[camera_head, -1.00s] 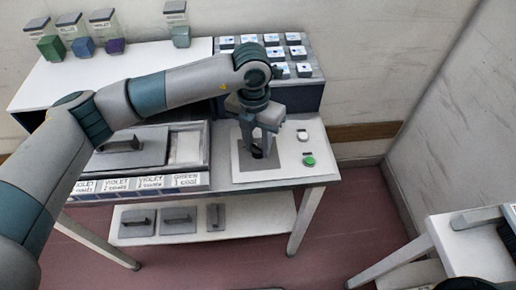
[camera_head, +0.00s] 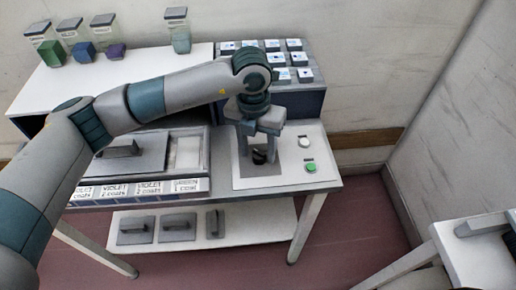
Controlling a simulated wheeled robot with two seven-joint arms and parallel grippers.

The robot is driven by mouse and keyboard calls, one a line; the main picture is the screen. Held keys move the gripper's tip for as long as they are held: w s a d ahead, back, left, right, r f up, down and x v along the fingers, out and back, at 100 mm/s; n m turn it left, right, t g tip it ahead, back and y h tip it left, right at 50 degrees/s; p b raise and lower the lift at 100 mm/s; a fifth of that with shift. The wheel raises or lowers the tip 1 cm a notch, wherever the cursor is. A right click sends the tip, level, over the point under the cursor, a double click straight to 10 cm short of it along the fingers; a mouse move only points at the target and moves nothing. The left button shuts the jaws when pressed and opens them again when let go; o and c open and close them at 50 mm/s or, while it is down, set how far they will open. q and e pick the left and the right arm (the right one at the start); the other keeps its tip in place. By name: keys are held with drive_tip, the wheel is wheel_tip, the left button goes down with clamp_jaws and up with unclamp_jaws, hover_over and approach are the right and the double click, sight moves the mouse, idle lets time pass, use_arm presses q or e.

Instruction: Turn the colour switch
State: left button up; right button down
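The colour switch (camera_head: 259,157) is a small black knob on a dark grey plate, set in the light control panel (camera_head: 286,178) at the right end of the bench. My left gripper (camera_head: 258,150) points down over it from the back. Its fingers look spread, one on each side of the knob, and I cannot tell whether they touch it. The gripper and wrist hide the back of the plate. My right gripper is not in view.
A white button (camera_head: 304,143) and a green button (camera_head: 310,167) sit right of the switch. A blue-grey rack (camera_head: 300,97) of several white-topped blocks stands behind. A lidded tray (camera_head: 125,162) lies left, with labels along its front. Jars stand at the back left.

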sight(257, 151)
use_arm(q)
drive_tip(key=shift+r, duration=0.45)
wheel_tip(257, 151, up, 7)
drive_tip(key=shift+w+a+b, duration=0.15)
drive_tip(key=shift+b, duration=0.85)
wheel_tip(257, 151, up, 10)
drive_tip(key=b, duration=0.1)
drive_tip(key=shift+a+f+b, duration=0.25)
drive_tip(key=shift+a+b, duration=0.05)
drive_tip(key=shift+b, duration=0.05)
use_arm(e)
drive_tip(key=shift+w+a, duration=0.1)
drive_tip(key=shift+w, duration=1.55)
use_arm(q)
drive_tip(key=shift+w, duration=0.1)
